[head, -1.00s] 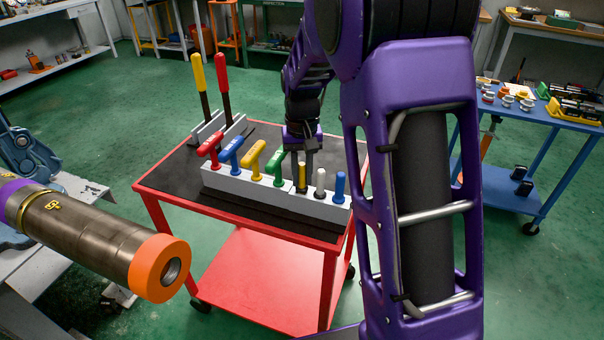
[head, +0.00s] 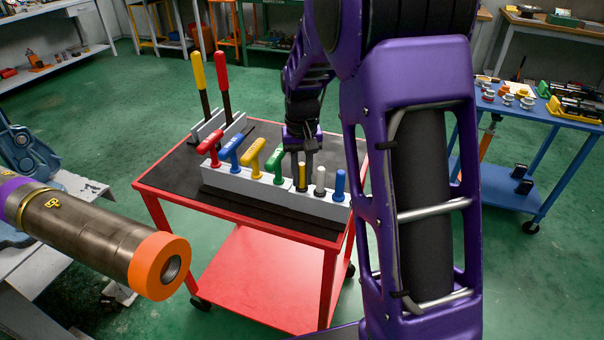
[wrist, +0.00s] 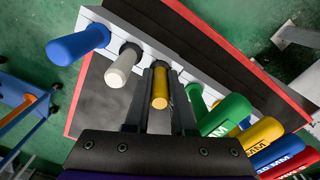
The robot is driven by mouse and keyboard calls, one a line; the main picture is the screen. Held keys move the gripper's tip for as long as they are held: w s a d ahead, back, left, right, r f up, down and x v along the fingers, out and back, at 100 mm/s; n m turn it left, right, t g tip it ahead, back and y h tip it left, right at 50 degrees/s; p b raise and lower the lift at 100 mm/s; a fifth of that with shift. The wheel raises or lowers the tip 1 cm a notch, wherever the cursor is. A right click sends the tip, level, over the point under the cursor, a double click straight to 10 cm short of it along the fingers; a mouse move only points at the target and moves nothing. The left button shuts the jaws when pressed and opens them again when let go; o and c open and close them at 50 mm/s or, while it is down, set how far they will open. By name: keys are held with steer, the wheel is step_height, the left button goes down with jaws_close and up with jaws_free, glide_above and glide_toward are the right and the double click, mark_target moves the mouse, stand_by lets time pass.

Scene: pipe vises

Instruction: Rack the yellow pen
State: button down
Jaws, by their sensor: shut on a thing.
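The yellow pen (head: 301,176) stands upright at the left of a short row of pens in the light grey rack (head: 325,206). It also shows in the wrist view (wrist: 160,88) as a yellow cylinder between my fingers. My gripper (head: 299,172) points down over the rack, shut on the pen from both sides. The pen's lower end is at the rack's top; how deep it sits is hard to tell. A white-grey pen (wrist: 123,66) and a blue pen (wrist: 78,46) stand in the same rack beside it.
Red, blue, yellow and green T-handles (head: 278,162) stand in the long grey block left of the pen. Red and yellow levers (head: 223,85) rise behind. All stand on a red cart (head: 240,220) with a dark top. A pipe with an orange end (head: 160,267) juts in at left.

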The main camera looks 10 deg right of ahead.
steer(key=c, duration=0.7)
jaws_free()
step_height(320, 180, up, 17)
steer(key=p, duration=0.3)
steer(key=shift+r, duration=0.15)
